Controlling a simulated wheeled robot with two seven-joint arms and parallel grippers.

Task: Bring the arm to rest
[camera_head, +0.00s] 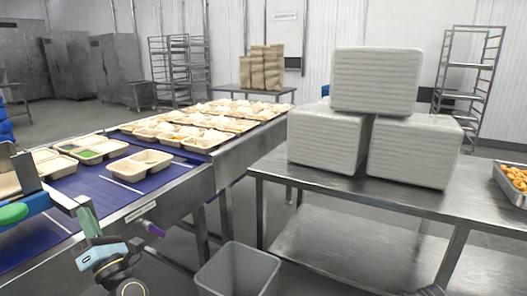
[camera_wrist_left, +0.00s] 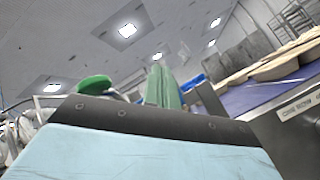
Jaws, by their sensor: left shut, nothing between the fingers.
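My left gripper (camera_head: 85,214) is low at the left in the head view, beside the near side of the conveyor. Its pale blue body has greenish fingers pointing up; they are shut and hold nothing. In the left wrist view the closed green fingers (camera_wrist_left: 160,84) stand upright beyond the pale blue housing. My right gripper does not show; only a small dark part appears at the bottom edge of the head view.
A blue conveyor (camera_head: 110,196) carries several beige trays (camera_head: 139,165). A grey bin (camera_head: 238,272) stands on the floor. A steel table (camera_head: 270,166) bears three white stacks (camera_head: 375,80) and a metal pan (camera_head: 508,187) of orange food. A green rounded part (camera_head: 13,213) is left of my gripper.

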